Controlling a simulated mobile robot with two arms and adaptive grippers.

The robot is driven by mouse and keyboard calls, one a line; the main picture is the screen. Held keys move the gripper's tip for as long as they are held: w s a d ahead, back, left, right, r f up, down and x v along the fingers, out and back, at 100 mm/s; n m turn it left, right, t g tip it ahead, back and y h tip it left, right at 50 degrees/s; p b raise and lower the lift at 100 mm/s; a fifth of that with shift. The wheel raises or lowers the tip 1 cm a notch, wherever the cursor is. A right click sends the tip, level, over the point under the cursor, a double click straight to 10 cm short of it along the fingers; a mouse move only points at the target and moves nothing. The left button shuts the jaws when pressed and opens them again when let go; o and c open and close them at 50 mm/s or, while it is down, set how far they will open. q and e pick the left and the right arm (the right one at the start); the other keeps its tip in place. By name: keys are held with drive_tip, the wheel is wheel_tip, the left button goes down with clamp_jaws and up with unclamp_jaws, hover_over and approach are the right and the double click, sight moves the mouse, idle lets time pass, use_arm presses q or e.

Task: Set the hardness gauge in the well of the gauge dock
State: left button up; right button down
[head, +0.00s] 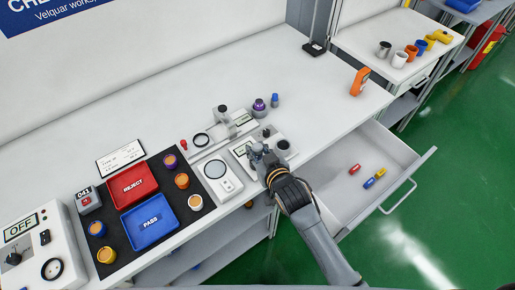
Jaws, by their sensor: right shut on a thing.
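My right gripper (266,164) reaches in from the lower right over the table's front edge. It is shut on a small grey thing (256,149), which I take to be the hardness gauge; the fingers hide much of it. The held thing is over or against a white block with a small display (240,150) and a dark round well (284,146), which looks like the gauge dock. The gripper is just left of and in front of the well. I cannot tell whether the held thing touches the block. My left gripper is not in view.
A white scale with a round plate (217,169) is left of the gripper. A purple-topped part (259,105) stands behind. An open drawer (335,190) with coloured pieces juts out at right. A red tray (131,186) and blue tray (150,224) lie left.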

drive_tip(key=c, duration=1.1)
unclamp_jaws()
drive_tip(key=shift+f, duration=0.15)
drive_tip(key=shift+o, duration=0.2)
drive_tip(key=shift+s+r, duration=0.1)
drive_tip(key=shift+r, duration=0.1)
drive_tip(key=b+v, duration=0.1)
drive_tip(key=v, duration=1)
drive_tip(key=shift+s+d+r, duration=0.2)
drive_tip(key=shift+s+r, duration=0.05)
drive_tip(key=shift+s, duration=0.05)
